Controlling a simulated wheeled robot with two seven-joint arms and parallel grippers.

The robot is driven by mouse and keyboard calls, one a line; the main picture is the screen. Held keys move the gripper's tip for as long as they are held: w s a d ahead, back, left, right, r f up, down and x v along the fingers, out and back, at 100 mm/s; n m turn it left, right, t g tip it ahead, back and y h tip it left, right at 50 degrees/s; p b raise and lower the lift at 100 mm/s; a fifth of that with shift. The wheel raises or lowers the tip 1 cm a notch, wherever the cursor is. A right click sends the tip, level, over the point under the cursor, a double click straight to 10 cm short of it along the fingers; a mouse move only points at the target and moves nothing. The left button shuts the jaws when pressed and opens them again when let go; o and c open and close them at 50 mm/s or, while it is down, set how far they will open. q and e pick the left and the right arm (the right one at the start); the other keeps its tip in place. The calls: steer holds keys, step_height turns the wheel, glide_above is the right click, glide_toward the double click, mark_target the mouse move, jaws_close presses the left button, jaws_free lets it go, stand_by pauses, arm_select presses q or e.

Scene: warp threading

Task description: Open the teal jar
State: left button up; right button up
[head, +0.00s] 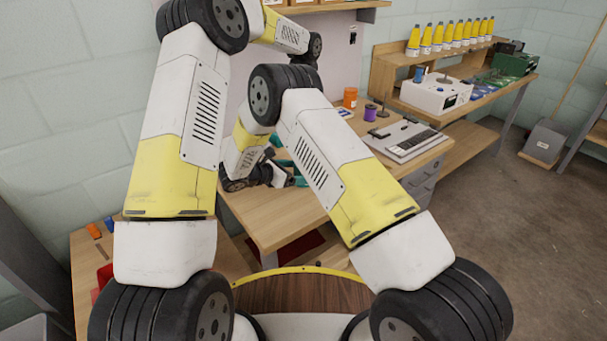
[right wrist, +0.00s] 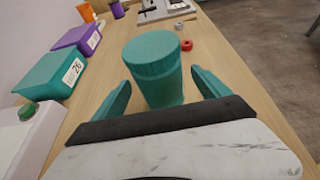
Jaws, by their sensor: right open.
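The teal jar (right wrist: 153,72) stands upright on the wooden bench in the right wrist view, with its round teal lid (right wrist: 151,49) on. My right gripper (right wrist: 161,80) is open, its two teal fingers on either side of the jar's body. Gaps show between the fingers and the jar. In the head view the right hand is low over the bench, largely hidden behind my right arm; small teal patches show there, and I cannot tell jar from fingers. My left arm reaches up and back in the head view; its gripper does not show.
A teal bin (right wrist: 50,74) and a purple bin (right wrist: 80,37) stand left of the jar. A red ring (right wrist: 186,45) lies beyond it to the right. A purple spool (head: 370,112), an orange jar (head: 350,97) and a grey keyboard-like device (head: 405,138) sit farther along the bench.

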steer(key=shift+x, duration=1.2)
jaws_close()
